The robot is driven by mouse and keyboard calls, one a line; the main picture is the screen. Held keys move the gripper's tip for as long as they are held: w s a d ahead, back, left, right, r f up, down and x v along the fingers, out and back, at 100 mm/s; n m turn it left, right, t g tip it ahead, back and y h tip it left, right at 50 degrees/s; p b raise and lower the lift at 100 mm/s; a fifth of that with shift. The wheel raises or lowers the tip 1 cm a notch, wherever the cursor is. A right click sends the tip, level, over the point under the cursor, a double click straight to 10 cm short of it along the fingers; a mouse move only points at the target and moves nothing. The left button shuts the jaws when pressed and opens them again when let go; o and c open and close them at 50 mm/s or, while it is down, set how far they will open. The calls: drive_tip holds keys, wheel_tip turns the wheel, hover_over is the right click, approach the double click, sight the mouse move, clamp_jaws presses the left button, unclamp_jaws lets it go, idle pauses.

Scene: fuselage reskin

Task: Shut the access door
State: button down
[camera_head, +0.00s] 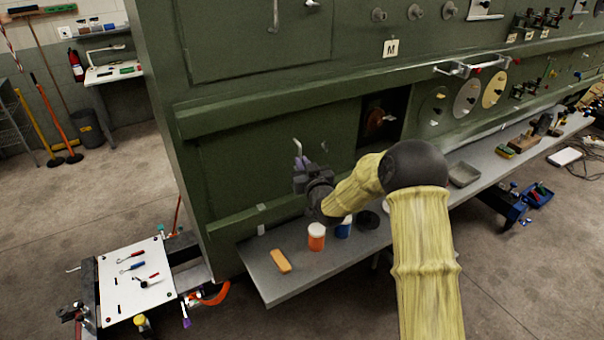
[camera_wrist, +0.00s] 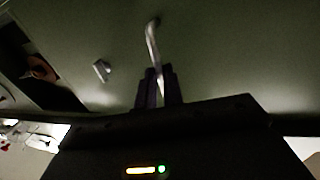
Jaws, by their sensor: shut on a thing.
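The access door (camera_head: 240,165) is a green panel low on the fuselage wall. An open dark gap (camera_head: 398,105) lies at its right, with a reddish round part inside. The door's bent metal handle (camera_head: 298,147) sticks up above my gripper (camera_head: 300,164). In the wrist view, the handle (camera_wrist: 152,42) runs down between the dark fingers of my gripper (camera_wrist: 159,84), which are shut on it. The door's surface (camera_wrist: 225,50) fills most of that view, and the gap (camera_wrist: 45,85) shows at left. My gripper body hides the handle's lower end.
A grey shelf (camera_head: 268,252) runs below the door, bearing an orange block (camera_head: 281,261), an orange jar (camera_head: 316,238) and a blue jar (camera_head: 344,228) near my wrist. Several knobs and discs sit on the wall at right. A white-topped tool cart (camera_head: 125,262) stands at lower left.

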drive_tip(key=shift+w+a+r, duration=0.1)
drive_tip(key=shift+r, duration=0.1)
drive_tip(key=c, duration=1.5)
unclamp_jaws()
drive_tip(key=shift+w, duration=0.1)
drive_tip(key=shift+f, duration=0.15)
